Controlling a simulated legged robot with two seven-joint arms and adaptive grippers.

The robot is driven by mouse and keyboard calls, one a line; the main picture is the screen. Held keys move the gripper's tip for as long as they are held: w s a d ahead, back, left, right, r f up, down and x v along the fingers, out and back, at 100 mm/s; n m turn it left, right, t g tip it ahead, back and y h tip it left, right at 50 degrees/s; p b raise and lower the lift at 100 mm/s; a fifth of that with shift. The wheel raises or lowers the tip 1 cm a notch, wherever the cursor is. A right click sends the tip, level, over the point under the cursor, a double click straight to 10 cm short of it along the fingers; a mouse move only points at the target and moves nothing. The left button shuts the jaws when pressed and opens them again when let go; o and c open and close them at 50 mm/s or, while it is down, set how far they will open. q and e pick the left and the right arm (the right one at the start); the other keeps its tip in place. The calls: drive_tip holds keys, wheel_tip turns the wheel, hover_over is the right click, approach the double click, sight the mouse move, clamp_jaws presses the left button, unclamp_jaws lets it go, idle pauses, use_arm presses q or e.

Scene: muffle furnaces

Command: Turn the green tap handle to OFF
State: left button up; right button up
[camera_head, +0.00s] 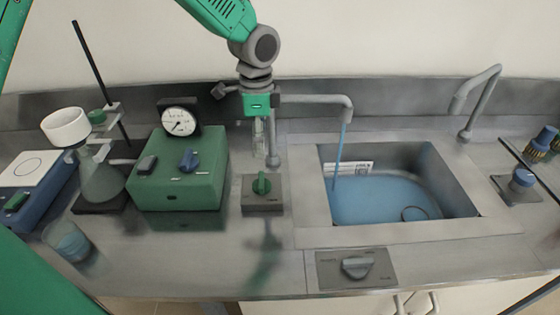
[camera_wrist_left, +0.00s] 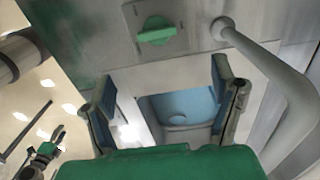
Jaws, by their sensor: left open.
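The green tap handle (camera_head: 262,183) stands on a grey square plate on the counter, left of the sink. It points roughly front to back in the head view. In the wrist view the green handle (camera_wrist_left: 156,31) lies near the top, beyond the fingers. My left gripper (camera_head: 260,145) hangs above and behind the handle, apart from it. In the wrist view the left gripper (camera_wrist_left: 166,98) has its two fingers spread with nothing between them. The tap spout (camera_head: 318,98) pours a blue stream (camera_head: 338,155) into the sink. My right gripper is out of view.
The sink (camera_head: 312,205) holds blue water. A green box (camera_head: 180,190) with a gauge (camera_head: 180,122) stands left of the handle. A grey knob (camera_head: 357,266) sits on the front counter. A second faucet (camera_head: 480,100) stands at the right. The counter before the handle is clear.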

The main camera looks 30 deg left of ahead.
sight(262, 179)
use_arm(q)
drive_tip(key=f, duration=0.9)
drive_tip(key=shift+s+d, duration=0.25)
drive_tip(key=shift+d, duration=0.05)
wheel_tip(262, 179, down, 3)
drive_tip(key=shift+s+a+f, duration=0.1)
drive_tip(key=shift+s+a, duration=0.05)
drive_tip(key=shift+a+f, duration=0.55)
drive_tip(key=shift+d, duration=0.15)
drive_tip(key=shift+c, duration=0.4)
drive_tip(key=shift+d+r, duration=0.15)
drive_tip(key=shift+d, duration=0.2)
drive_tip(key=c, duration=1.1)
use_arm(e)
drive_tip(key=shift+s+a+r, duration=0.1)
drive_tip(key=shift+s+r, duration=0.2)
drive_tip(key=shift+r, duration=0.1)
